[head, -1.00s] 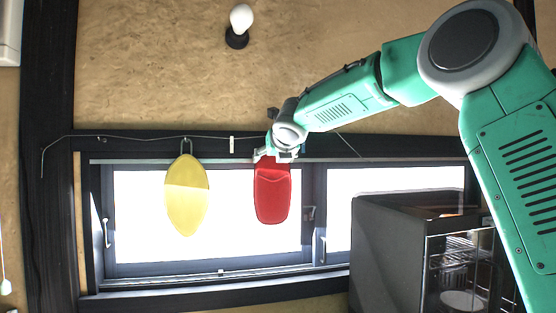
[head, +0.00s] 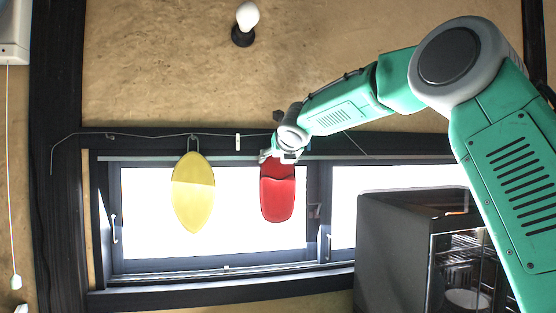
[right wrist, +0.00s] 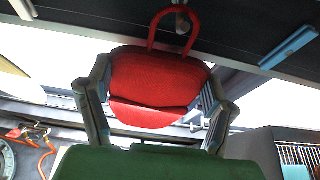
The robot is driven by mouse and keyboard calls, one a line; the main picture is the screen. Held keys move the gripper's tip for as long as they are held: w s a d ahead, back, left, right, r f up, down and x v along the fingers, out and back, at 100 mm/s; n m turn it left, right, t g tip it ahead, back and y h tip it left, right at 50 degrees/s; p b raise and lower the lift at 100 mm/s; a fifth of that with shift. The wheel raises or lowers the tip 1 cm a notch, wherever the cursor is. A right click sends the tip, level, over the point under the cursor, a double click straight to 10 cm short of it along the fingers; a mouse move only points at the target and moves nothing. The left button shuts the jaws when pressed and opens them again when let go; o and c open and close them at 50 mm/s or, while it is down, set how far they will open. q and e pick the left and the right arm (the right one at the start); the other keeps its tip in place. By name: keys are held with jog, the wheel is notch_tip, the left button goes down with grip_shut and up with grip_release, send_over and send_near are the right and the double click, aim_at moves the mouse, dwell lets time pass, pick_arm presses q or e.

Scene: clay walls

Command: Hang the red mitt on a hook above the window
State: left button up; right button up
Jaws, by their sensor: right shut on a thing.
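The red mitt (head: 277,198) hangs upright in front of the window, its upper end in my right gripper (head: 279,157). In the right wrist view the two fingers (right wrist: 155,108) are closed on the sides of the red mitt (right wrist: 155,75). Its red loop (right wrist: 152,32) stands up beyond the fingers against the dark beam. A grey metal hook (right wrist: 181,18) shows within the loop's outline; I cannot tell whether the loop is around it or only in front of it. My left gripper is in neither view.
A yellow mitt (head: 193,195) hangs by a loop to the left on the dark beam (head: 140,142). A thin wire and a pale clip (head: 238,142) run along the beam. A dark oven-like box (head: 390,240) stands at lower right. A bulb (head: 246,15) sits above.

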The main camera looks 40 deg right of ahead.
jog(key=shift+f, duration=0.25)
jog(key=o, duration=1.3)
jog(key=shift+w, duration=0.1)
jog(key=shift+o, duration=0.2)
jog(key=shift+w+d, duration=0.15)
jog(key=v, duration=0.7)
jog(key=shift+f, duration=0.1)
